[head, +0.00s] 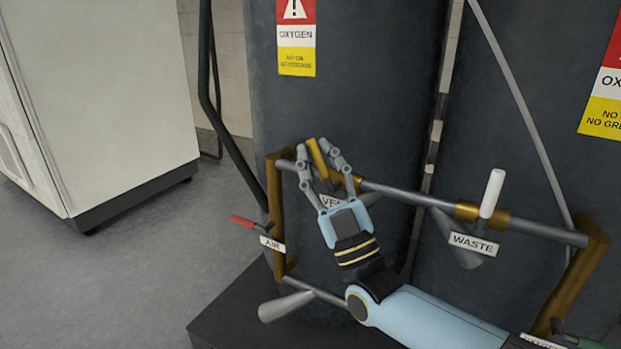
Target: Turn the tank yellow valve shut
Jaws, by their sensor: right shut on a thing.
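The yellow valve handle (317,157) is on the upper grey pipe in front of the left dark tank, above a label reading "VE", the rest of which is hidden. The handle tilts up and to the left. My right gripper (318,156) is around it, with a finger on each side, shut on the handle. The gripper hides the handle's lower part. My left gripper is not in view.
A white-handled valve (491,193) marked WASTE is to the right on the same pipe. A red handle (243,221) marked AIR sticks out at left. A lower pipe (316,291) runs below. A white cabinet (95,95) stands left, with clear floor before it.

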